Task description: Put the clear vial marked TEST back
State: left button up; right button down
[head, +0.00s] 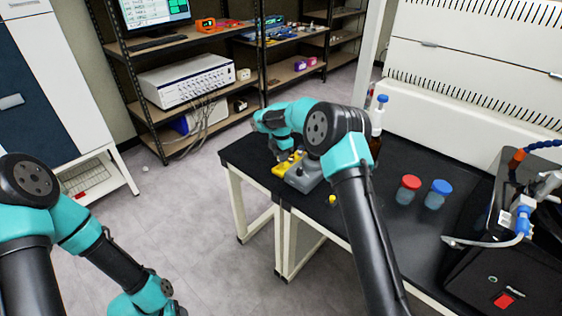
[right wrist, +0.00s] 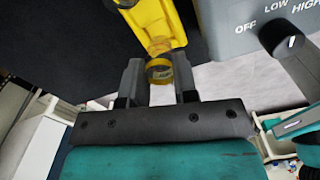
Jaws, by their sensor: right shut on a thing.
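In the right wrist view, my right gripper (right wrist: 158,78) is shut on a small round see-through thing with a yellow rim (right wrist: 159,71), which I take to be the vial. No TEST marking can be read on it. It is right by the end of a yellow holder (right wrist: 150,22); whether it touches the holder cannot be told. In the head view, my right gripper (head: 279,156) is beside the yellow holder (head: 287,164), partly hidden by my arm. My left arm is at the lower left, its fingers outside the picture.
A grey device (head: 304,176) with an OFF/LOW/HIGH knob stands beside the holder. A small yellow item (head: 332,199) is near the table's front edge. A red-lidded jar (head: 408,190) and a blue-lidded jar (head: 437,195) stand to the right. A brown bottle (head: 375,147) is behind my arm.

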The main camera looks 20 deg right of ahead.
jog(key=shift+f, duration=1.6)
jog(key=c, duration=0.9)
grip_release()
jog(key=shift+f, duration=0.1)
notch_tip(320, 180, up, 12)
jog(key=shift+r, duration=0.15)
jog(key=shift+o, duration=0.2)
